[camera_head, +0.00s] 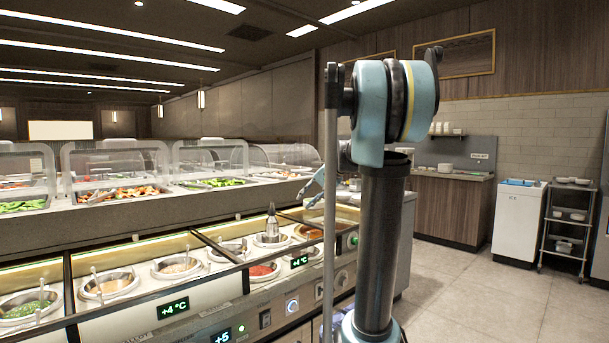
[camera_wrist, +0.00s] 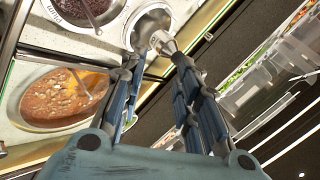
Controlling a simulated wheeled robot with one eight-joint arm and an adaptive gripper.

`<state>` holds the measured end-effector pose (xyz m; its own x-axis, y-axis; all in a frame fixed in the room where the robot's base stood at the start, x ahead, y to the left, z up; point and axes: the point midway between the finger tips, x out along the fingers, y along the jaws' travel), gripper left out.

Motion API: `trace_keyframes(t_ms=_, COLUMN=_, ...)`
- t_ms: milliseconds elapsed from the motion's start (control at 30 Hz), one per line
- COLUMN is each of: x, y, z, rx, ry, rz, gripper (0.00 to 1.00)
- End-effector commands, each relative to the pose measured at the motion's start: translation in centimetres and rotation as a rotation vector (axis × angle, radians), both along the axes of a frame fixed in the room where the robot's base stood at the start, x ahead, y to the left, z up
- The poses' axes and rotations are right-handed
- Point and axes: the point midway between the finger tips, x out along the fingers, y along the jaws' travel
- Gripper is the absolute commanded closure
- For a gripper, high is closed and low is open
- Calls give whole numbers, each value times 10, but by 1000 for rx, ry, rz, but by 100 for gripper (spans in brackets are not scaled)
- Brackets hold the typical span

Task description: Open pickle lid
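In the wrist view, a round metal lid (camera_wrist: 150,24) with a pale knob-like handle (camera_wrist: 164,42) covers a well at the top centre. In the head view, a covered well with a tall upright metal handle (camera_head: 271,222) stands in the counter and looks like the same one. No label on it is readable, so I cannot confirm that it is pickle. My gripper (camera_wrist: 158,62) is open, with its two dark fingers spread apart and the handle just beyond and between the tips. In the head view my gripper (camera_head: 317,183) is partly hidden behind my arm.
A wide well of brown sauce with a ladle (camera_wrist: 62,94) lies left of my fingers. A dark sauce well (camera_wrist: 88,8) labelled Plum adjoins the lid. Clear food guards (camera_wrist: 268,75) stand to the right. Open floor (camera_head: 480,300) lies right of the counter.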

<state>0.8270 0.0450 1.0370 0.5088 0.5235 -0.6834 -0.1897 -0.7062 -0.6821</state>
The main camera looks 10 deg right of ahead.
Motion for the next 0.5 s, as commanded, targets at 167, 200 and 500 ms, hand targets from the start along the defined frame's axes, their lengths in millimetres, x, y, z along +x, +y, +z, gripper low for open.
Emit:
trace_keyframes(t_ms=167, x=77, y=-17, z=30, rx=121, ry=-40, rz=-67, gripper=70)
trace_keyframes(t_ms=200, x=93, y=-22, z=35, rx=149, ry=-50, rz=-82, gripper=70)
trace_keyframes(t_ms=500, x=213, y=-68, z=68, rx=354, ry=-116, rz=-198, gripper=70)
